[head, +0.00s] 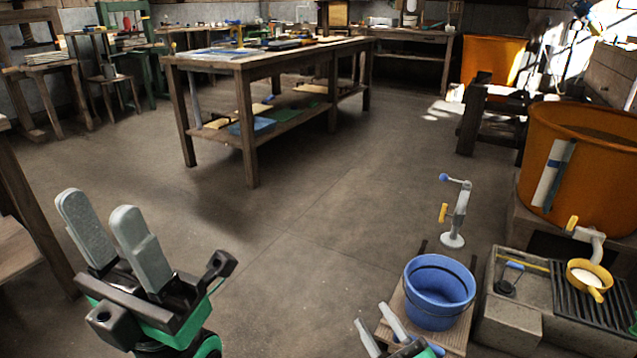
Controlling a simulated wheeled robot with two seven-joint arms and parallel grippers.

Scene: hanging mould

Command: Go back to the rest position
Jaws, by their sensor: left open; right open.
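My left gripper (101,205) is raised at the lower left of the head view, its two grey fingers pointing up and apart. It is open with nothing between the fingers, seen against the bare floor. My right gripper (372,316) shows only in part at the bottom edge, its pale fingers apart and empty. It appears just left of a blue bucket (438,297) in the picture; I cannot tell whether they touch. The rest of the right arm is cut off by the frame.
The bucket stands on a wooden stool (453,341). Right of it are a grey stone sink (523,288), a yellow round pan (578,268) and an orange vat (592,180). A wooden workbench (243,80) stands further back. The middle floor is clear.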

